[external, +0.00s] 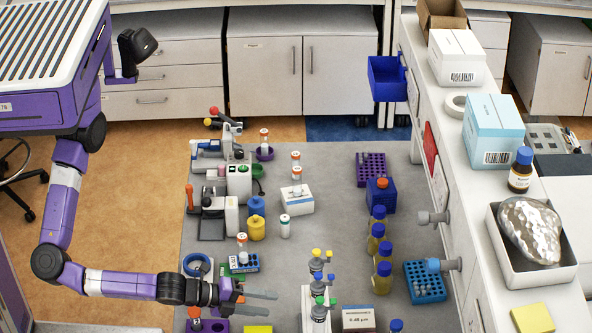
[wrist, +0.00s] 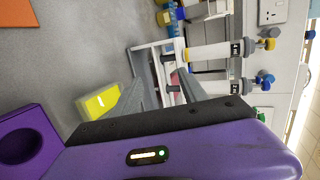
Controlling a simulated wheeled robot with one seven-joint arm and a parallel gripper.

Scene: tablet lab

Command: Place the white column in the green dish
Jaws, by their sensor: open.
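My gripper (external: 268,303) is open and empty, low over the front of the grey bench; its two grey fingers also show in the wrist view (wrist: 162,78). A small green dish (external: 258,172) sits farther back, beside the bench instruments, partly hidden by them. I cannot tell which column is meant.
A white stand with valved syringes (external: 318,300) is just right of my gripper. Yellow bottles (external: 382,277) and a blue tube rack (external: 426,283) are farther right.

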